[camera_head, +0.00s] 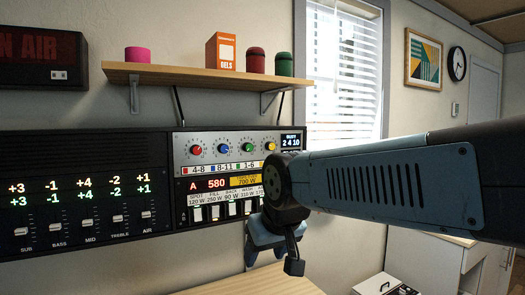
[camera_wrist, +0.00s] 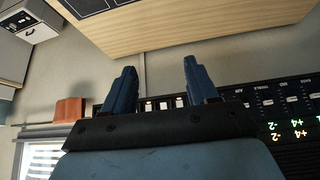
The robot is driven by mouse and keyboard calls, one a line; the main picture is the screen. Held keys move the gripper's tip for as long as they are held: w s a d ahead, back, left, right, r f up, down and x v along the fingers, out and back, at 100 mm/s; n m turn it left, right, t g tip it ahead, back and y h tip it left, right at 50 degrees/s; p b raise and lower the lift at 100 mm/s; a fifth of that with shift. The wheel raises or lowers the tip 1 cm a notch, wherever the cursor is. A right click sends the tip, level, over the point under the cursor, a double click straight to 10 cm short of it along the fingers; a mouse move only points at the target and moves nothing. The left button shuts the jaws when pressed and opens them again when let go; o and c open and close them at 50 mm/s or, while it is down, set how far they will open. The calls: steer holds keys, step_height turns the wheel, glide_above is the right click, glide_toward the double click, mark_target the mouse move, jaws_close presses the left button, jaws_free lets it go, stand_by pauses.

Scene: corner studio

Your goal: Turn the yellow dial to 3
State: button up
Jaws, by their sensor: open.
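The yellow dial (camera_head: 270,146) is the rightmost of the row of coloured dials on the upper right of the wall panel (camera_head: 224,139) in the head view. Its pointer is too small to read. A range label below it is partly cut off by my arm. My gripper (camera_head: 265,257) hangs below and in front of the panel's right end, apart from the dial. In the wrist view my gripper (camera_wrist: 160,72) shows two blue fingers spread apart with nothing between them. The yellow dial cannot be made out in the wrist view.
Red (camera_head: 197,150), blue (camera_head: 223,148) and green (camera_head: 247,147) dials sit left of the yellow one. White switches (camera_head: 214,212) line the panel below. A wooden shelf (camera_head: 190,77) with several objects overhangs it. A wooden desk top (camera_head: 250,284) lies below.

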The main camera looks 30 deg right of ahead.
steer(key=w+d+r+m+t+h, duration=0.1)
steer(key=w+d+r+t, duration=0.15)
steer(key=w+d, duration=0.35)
steer(key=w+d+r+m+t+h, duration=0.1)
steer(key=w+d+r+t+h, duration=0.15)
steer(key=w+d, duration=0.35)
steer(key=n+t+y, duration=0.4)
steer(key=t+y, duration=0.2)
steer(key=t, duration=0.5)
glide_toward(272, 147)
steer(key=shift+n+y, duration=0.3)
steer(key=shift+y, duration=0.05)
steer(key=x, duration=0.8)
steer(key=shift+w+d, duration=0.15)
steer(key=shift+w, duration=0.05)
